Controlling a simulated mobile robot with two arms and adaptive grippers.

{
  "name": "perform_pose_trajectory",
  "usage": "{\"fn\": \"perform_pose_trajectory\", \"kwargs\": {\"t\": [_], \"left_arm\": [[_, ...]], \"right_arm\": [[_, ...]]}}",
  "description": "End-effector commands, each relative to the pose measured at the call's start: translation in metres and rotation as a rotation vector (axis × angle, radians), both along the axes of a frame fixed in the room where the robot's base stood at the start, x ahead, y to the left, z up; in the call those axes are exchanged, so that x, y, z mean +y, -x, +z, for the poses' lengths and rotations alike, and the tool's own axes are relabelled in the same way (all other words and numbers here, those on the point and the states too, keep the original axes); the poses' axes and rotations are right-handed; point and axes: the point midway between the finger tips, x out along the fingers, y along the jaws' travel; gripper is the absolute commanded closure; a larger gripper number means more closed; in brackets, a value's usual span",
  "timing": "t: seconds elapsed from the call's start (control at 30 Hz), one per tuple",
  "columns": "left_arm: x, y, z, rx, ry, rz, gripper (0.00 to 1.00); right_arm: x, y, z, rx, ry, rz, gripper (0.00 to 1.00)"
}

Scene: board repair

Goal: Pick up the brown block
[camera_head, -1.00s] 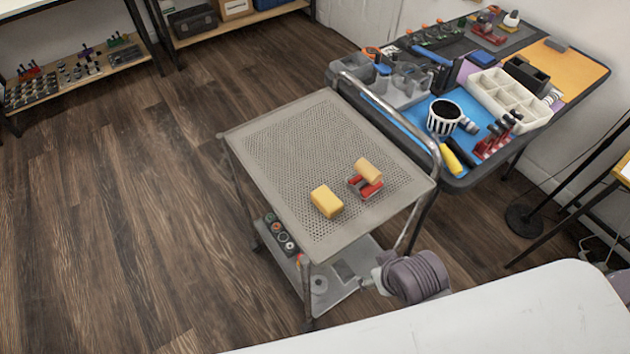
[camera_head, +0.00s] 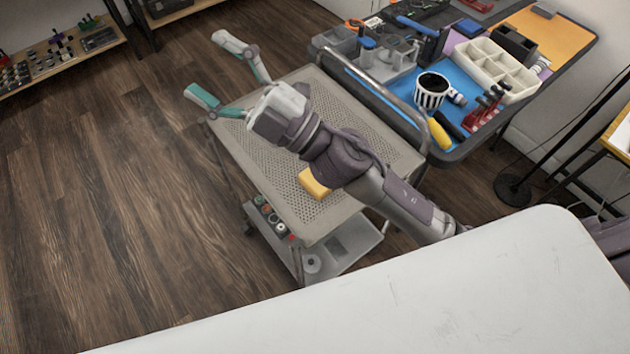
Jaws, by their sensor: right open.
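My right gripper (camera_head: 202,63) is open and empty, its two fingers spread wide past the far left corner of the perforated cart top (camera_head: 270,165). Its arm reaches in from the lower right across the cart. A yellow block (camera_head: 313,184) lies on the cart top, partly covered by my forearm. The tan-brown block, seen a second ago lying on a red piece right of the yellow block, is hidden behind my arm. My left gripper is not in view.
A workbench stands beyond the cart, with a striped mug (camera_head: 431,91), a white divided tray (camera_head: 497,68) and red clamps (camera_head: 484,112). A white tabletop (camera_head: 430,300) fills the front. The floor (camera_head: 100,220) on the left is clear.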

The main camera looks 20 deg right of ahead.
Motion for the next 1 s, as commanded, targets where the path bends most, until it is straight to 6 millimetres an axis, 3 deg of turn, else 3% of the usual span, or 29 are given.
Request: {"fn": "perform_pose_trajectory", "kwargs": {"t": [0.03,0.1,0.17,0.2,0.27,0.37,0.4,0.5,0.6,0.7,0.87,1.0], "left_arm": [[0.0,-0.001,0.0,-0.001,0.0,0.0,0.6],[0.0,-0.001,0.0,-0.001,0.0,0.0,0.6],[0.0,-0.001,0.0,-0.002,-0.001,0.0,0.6],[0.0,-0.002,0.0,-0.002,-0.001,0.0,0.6],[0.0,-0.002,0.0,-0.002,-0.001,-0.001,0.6],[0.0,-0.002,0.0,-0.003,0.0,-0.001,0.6],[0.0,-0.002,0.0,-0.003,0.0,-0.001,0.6],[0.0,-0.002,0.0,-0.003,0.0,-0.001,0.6],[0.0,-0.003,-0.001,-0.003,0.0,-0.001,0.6],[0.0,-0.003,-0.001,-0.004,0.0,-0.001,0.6],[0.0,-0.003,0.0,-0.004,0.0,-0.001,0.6],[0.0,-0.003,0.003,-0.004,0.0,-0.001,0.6]], "right_arm": [[0.027,0.02,0.005,-0.134,0.11,0.118,0.24],[0.057,0.05,-0.005,-0.289,0.281,0.283,0.24],[0.074,0.072,-0.027,-0.4,0.452,0.418,0.24],[0.08,0.083,-0.047,-0.462,0.577,0.505,0.24],[0.079,0.092,-0.082,-0.531,0.781,0.625,0.24],[0.052,0.089,-0.144,-0.582,1.158,0.791,0.24],[0.033,0.08,-0.165,-0.577,1.313,0.84,0.24],[-0.025,0.053,-0.2,-0.514,1.678,0.918,0.24],[-0.08,0.027,-0.211,-0.407,1.96,0.942,0.24],[-0.118,0.011,-0.21,-0.312,2.14,0.939,0.24],[-0.141,0.004,-0.215,-0.243,2.239,0.936,0.24],[-0.141,0.005,-0.24,-0.242,2.238,0.942,0.24]]}}
